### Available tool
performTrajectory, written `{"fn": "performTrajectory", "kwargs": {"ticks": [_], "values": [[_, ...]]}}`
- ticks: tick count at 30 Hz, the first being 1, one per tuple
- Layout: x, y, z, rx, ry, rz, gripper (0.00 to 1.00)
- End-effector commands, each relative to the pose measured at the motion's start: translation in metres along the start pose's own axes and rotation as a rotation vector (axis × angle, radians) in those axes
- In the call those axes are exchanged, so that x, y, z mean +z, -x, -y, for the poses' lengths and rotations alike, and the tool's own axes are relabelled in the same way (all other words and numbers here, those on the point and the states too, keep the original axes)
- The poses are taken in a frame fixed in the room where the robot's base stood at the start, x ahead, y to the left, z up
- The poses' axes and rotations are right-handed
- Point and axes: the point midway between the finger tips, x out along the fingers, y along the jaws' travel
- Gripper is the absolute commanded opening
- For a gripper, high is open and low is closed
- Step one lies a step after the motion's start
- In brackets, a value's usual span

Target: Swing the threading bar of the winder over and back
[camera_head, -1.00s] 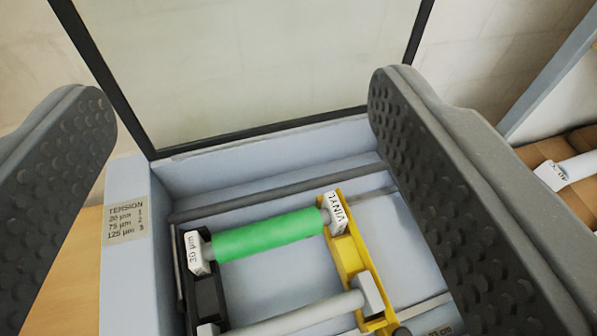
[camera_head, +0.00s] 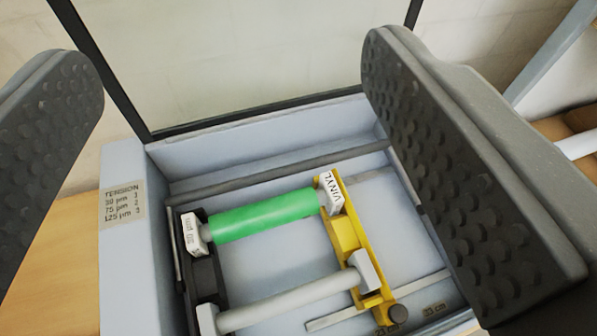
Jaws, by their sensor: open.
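My gripper (camera_head: 232,95) is open and empty. Its two dark, studded fingers frame the view at left and right, with the winder seen between and beyond them. The winder sits in a pale blue-grey open case (camera_head: 122,240). A green roll (camera_head: 265,215) spans from a black bracket (camera_head: 206,278) on the left to a yellow bracket (camera_head: 345,235) on the right. A pale grey bar (camera_head: 290,298) spans the same brackets nearer the front, with a light block at each end. I cannot tell for sure which bar is the threading bar. The right finger hides the case's right side.
A clear panel with a black frame (camera_head: 250,120) stands up at the back of the case. A dark rod (camera_head: 280,172) crosses behind the green roll. A tension label (camera_head: 124,203) is on the left wall. A white roll (camera_head: 577,146) lies at the far right.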

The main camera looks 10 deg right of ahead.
Motion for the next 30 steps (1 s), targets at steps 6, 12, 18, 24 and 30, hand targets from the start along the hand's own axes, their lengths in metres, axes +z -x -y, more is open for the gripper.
{"fn": "performTrajectory", "kwargs": {"ticks": [6, 12, 18, 24, 30], "values": [[0.000, 0.000, 0.000, 0.000, 0.000, 0.000, 0.62], [0.004, -0.019, 0.000, 0.004, -0.063, 0.053, 0.41], [0.027, -0.073, 0.002, 0.036, -0.267, 0.224, 0.41], [0.058, -0.122, 0.006, 0.105, -0.484, 0.397, 0.41], [0.095, -0.164, 0.009, 0.207, -0.684, 0.558, 0.41]]}}
